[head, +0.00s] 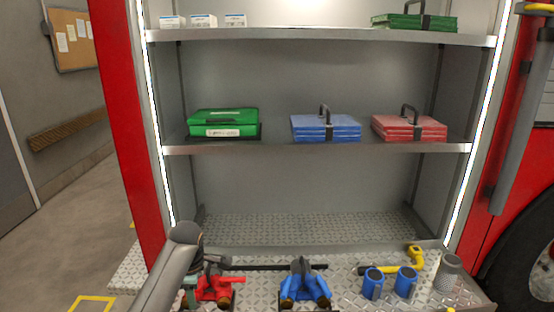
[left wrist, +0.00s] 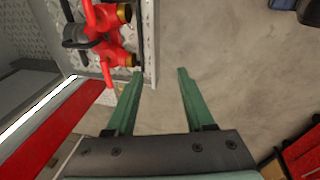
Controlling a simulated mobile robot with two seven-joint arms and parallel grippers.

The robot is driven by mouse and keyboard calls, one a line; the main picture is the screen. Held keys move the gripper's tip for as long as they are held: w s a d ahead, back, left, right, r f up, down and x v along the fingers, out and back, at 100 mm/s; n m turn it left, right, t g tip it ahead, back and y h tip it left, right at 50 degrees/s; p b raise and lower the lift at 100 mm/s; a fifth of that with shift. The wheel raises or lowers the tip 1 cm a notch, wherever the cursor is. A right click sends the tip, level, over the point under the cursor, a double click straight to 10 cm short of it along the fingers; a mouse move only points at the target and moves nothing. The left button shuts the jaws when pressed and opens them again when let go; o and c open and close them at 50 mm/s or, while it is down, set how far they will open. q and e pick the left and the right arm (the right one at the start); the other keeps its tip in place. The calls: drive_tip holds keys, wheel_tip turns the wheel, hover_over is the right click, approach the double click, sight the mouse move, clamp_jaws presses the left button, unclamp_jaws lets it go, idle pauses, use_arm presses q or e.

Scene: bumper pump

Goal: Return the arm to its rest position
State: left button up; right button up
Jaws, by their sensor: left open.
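My left arm comes in from the bottom left of the head view, in front of the truck's open locker. My left gripper (head: 190,292) is partly visible at its end, beside the red valve fitting (head: 216,286). In the left wrist view the two green fingers of my left gripper (left wrist: 160,72) stand wide apart, with only bare floor between them. The red fitting (left wrist: 103,42) with brass ends lies on the tread-plate ledge (left wrist: 150,45), just beyond the left finger. The gripper holds nothing. My right gripper is not in view.
The shelves above hold a green case (head: 222,122), blue panels (head: 326,128) and red panels (head: 409,128). Open floor lies left.

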use_arm(q)
drive_tip(key=s+a+r+n+g+y, duration=0.1)
drive_tip(key=s+a+r+n+y, duration=0.15)
drive_tip(key=a, duration=1.05)
drive_tip(key=s+a+r+n+y, duration=0.1)
drive_tip(key=s+a+r, duration=0.15)
drive_tip(key=a, duration=0.95)
drive_tip(key=s+a+r+n+g+y, duration=0.1)
drive_tip(key=s+a+r+n+y, duration=0.15)
drive_tip(key=a, duration=1.05)
drive_tip(key=s+d+f+m+t+h, duration=0.1)
drive_tip(key=s+d+f+m+t, duration=0.25)
drive_tip(key=d+f+m, duration=0.55)
drive_tip(key=s+d+f+m+t+h, duration=0.25)
drive_tip(key=s+d+f+m, duration=0.25)
drive_tip(key=f+m, duration=0.8)
drive_tip(key=s+d+f+m+t+h, duration=0.2)
drive_tip(key=s+d+m+h, duration=0.4)
drive_tip(key=s+d+m, duration=0.8)
drive_tip(key=s+d+n+t, duration=0.1)
drive_tip(key=d+n, duration=0.7)
drive_tip(key=d, duration=0.6)
drive_tip(key=shift+r, duration=0.2)
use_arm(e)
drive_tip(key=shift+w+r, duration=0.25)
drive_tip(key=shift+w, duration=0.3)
